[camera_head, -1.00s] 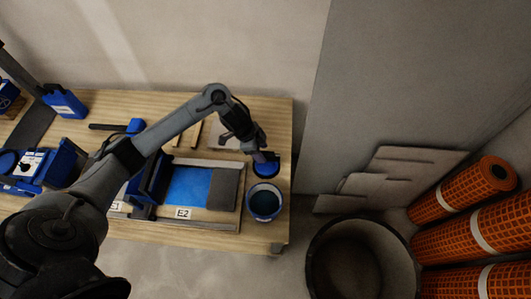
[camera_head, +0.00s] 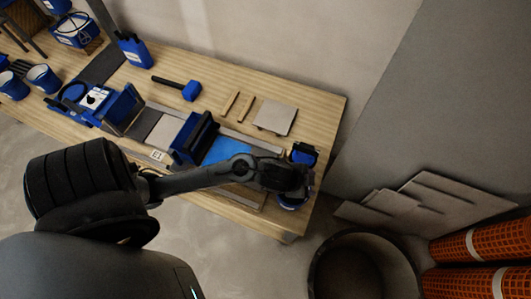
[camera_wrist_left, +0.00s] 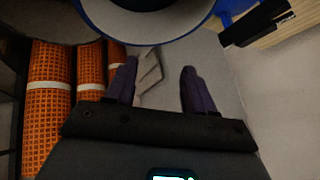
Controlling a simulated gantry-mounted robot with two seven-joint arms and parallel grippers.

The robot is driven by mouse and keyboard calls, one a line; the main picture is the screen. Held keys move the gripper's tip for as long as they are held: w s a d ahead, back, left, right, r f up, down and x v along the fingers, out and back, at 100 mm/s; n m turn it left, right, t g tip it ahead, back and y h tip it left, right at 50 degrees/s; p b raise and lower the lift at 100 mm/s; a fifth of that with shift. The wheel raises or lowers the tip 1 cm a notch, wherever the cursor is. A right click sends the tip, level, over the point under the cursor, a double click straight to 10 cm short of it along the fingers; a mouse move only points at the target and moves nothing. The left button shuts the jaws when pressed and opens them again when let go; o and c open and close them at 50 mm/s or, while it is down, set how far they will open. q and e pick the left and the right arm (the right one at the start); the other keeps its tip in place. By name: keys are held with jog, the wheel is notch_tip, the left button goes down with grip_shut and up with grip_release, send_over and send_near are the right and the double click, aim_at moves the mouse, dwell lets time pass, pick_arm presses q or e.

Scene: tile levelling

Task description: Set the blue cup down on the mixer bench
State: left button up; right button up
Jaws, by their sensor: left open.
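The blue cup (camera_head: 293,206), a round container, stands at the right end of the wooden bench (camera_head: 330,108) and is mostly hidden under my left gripper (camera_head: 292,184) in the head view. In the left wrist view a round blue-rimmed cup (camera_wrist_left: 125,36) fills the top edge, just beyond the fingertips. My left gripper (camera_wrist_left: 158,70) is open there, with nothing between its fingers. I cannot tell whether this bench is the mixer bench. My right gripper is not in view.
A blue and black object (camera_head: 303,153) is close behind the cup. A grey tile (camera_head: 275,118), wooden strips and a mallet (camera_head: 190,91) lie on the bench. A black tub (camera_head: 362,265), leaning slabs (camera_head: 430,200) and orange rolls (camera_head: 480,240) are at the right.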

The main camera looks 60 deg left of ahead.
pick_arm(q)
jog(key=s+a+r+n+g, duration=0.1)
jog(key=s+n, duration=0.1)
jog(key=s, duration=0.5)
jog(key=s+a+n+g+y, duration=0.1)
jog(key=s+a+n+g, duration=0.1)
jog(key=s, duration=0.4)
jog(key=shift+s+r+n+g, duration=0.3)
jog(key=shift+s+r+n, duration=0.1)
jog(key=shift+n, duration=0.3)
jog(key=shift+a, duration=0.1)
